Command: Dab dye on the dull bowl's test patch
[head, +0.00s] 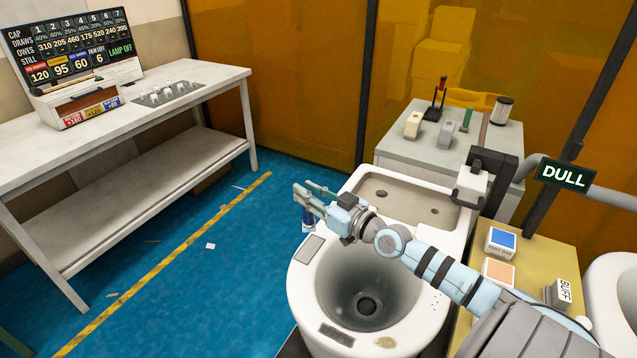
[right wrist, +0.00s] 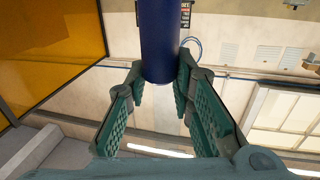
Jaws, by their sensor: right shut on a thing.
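The dull bowl (head: 300,300) is a white toilet under a black sign reading DULL (head: 565,177). Its rim carries a pale grey rectangle (head: 311,248) at the left, a dark rectangle (head: 336,334) at the front and a yellowish oval (head: 386,342); I cannot tell which is the test patch. My right gripper (head: 309,200) is shut on a dark blue cylinder (right wrist: 159,40), above the left side of the rim. In the head view the cylinder (head: 308,215) shows below the fingers, just above the grey rectangle; contact is unclear. My left gripper is not in view.
A yellow stand (head: 545,255) at right holds a blue-topped box (head: 502,241), an orange-topped box (head: 498,271) and a BUFF block (head: 564,291). Another white bowl (head: 617,285) stands beyond. A grey cabinet (head: 400,155) with small items is behind.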

